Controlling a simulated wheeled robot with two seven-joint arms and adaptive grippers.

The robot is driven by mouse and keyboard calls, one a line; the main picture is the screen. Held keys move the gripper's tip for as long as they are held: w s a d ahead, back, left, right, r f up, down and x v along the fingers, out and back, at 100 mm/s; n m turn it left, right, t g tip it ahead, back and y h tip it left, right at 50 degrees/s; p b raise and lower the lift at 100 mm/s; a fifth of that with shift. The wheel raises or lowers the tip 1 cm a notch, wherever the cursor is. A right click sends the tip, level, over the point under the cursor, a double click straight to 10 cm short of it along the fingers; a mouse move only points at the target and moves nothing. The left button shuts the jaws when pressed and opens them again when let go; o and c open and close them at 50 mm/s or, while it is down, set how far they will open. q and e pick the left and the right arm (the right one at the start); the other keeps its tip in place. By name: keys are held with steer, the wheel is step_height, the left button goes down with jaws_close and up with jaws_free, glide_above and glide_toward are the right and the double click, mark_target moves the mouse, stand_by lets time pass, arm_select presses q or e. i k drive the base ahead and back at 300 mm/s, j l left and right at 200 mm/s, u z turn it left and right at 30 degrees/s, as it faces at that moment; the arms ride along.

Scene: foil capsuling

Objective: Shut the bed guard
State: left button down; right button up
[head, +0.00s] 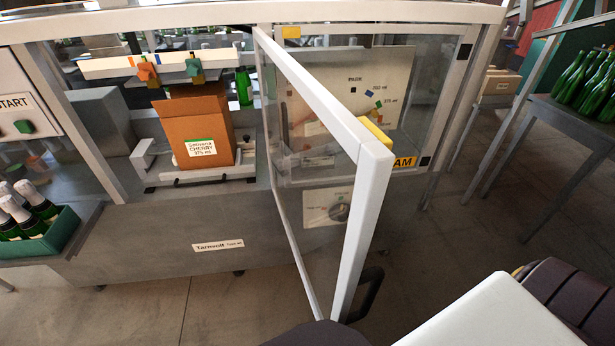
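The guard (367,190) is a clear panel in a white frame. It stands open, swung out from the machine front towards me, with its far upright at the middle of the machine. A black handle (372,292) is on its near, free edge, low down. The bay on the left is uncovered at the front, and a brown carton (196,122) labelled Cherry 375 ml stands open-topped on the bed (205,182) inside. Neither gripper's fingers show. Pale and dark parts of mine fill the bottom right, and a dark shape shows at the bottom edge beside the guard's foot.
A panel with a START label (15,103) is at the left. A green crate (60,232) of foil-topped bottles stands below it. A table (568,122) with green bottles is at the right. The floor (450,240) right of the guard is clear.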

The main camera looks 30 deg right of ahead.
mark_target(369, 148)
steer(key=k+l+u, duration=0.1)
steer(key=l, duration=0.3)
steer(key=k+l+u, duration=0.1)
steer(key=l, duration=0.35)
steer(key=k+l+u, duration=0.1)
steer(key=l, duration=0.3)
steer(key=k+l+u, duration=0.1)
steer(key=l, duration=0.3)
